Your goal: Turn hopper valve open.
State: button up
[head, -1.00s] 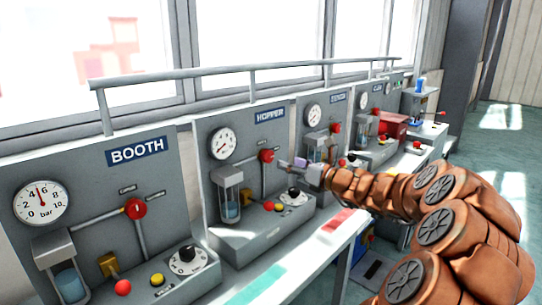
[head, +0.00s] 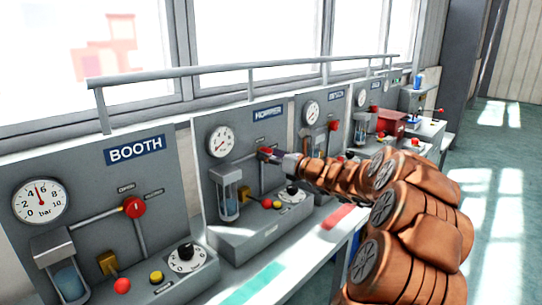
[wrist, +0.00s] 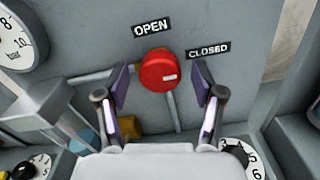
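The hopper valve is a round red knob (wrist: 158,70) on the grey HOPPER panel (head: 240,150). In the wrist view a small white mark shows at its lower right. The OPEN label (wrist: 152,27) is above it, and the CLOSED label (wrist: 208,49) is to its right. My gripper (wrist: 160,92) is open, with one purple-padded finger on each side of the knob. Gaps show between the pads and the knob. In the head view my gripper (head: 270,154) is at the panel and largely hides the knob.
The BOOTH panel (head: 90,190) stands to the left with its own red valve (head: 134,207). More panels stand beyond to the right. The HOPPER gauge (head: 221,141) and glass cylinder (head: 229,198) are left of my gripper. A black dial (wrist: 238,155) is low at right. Open floor (head: 500,200) lies right.

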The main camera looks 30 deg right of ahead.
jog(key=c, duration=1)
jog(key=shift+b, duration=0.3)
jog(key=n+b, duration=0.7)
jog(key=n, duration=0.2)
jog(key=n+b, duration=0.8)
jog(key=shift+a+f+n, duration=0.2)
jog(key=shift+n, duration=0.2)
